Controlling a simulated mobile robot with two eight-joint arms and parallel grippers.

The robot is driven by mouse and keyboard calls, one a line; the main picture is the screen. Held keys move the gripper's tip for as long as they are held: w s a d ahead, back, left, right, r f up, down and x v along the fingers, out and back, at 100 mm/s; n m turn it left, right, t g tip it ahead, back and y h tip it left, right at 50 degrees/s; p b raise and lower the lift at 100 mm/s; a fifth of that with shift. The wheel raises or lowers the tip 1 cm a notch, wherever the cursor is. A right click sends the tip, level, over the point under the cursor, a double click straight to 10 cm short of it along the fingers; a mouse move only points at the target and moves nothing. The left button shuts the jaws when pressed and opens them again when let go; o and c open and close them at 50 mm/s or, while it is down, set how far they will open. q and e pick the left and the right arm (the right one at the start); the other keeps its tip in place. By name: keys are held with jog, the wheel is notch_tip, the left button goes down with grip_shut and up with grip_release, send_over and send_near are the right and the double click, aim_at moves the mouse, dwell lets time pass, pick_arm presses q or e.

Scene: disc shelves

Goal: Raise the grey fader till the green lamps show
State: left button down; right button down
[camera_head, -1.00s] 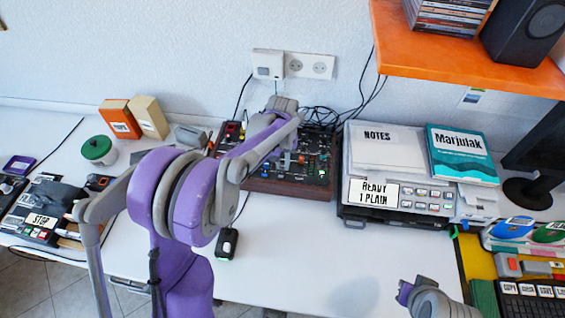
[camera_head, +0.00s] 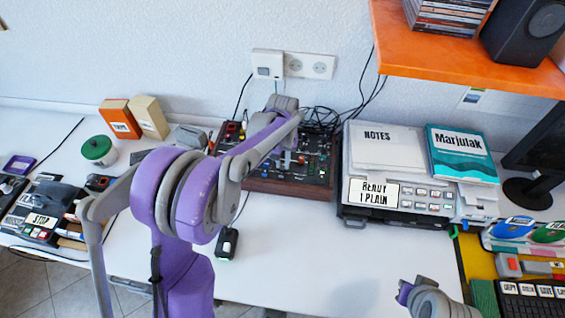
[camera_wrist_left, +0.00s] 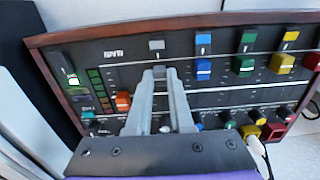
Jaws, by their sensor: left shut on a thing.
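The mixer (camera_head: 262,186) stands against the wall in the head view, with my left arm reaching over it from the left. In the left wrist view, my left gripper (camera_wrist_left: 160,76) is shut on the grey fader (camera_wrist_left: 158,71), just below a grey cap (camera_wrist_left: 156,43) at the top of the same column. The fingers hide most of the slot below. A column of small lamps (camera_wrist_left: 97,82) to the left shows dull orange and green segments; I cannot tell which are lit. My right gripper (camera_head: 405,291) is at the bottom of the head view, its jaws unclear.
An orange fader (camera_wrist_left: 123,101) sits close left of the fingers, a blue fader (camera_wrist_left: 203,67) to their right. Cables lie behind the mixer. A printer (camera_head: 400,207) stands right of it, and a small black device (camera_head: 227,243) lies in front. The front table is mostly clear.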

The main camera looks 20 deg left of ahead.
pick_arm(q)
jog(key=shift+w+a, duration=0.15)
jog(key=shift+w, duration=0.5)
jog(key=shift+w+a, duration=0.15)
jog(key=shift+w, duration=0.45)
jog(key=c, duration=0.8)
grip_release()
jog(key=shift+r, duration=0.1)
notch_tip(320, 180, up, 11)
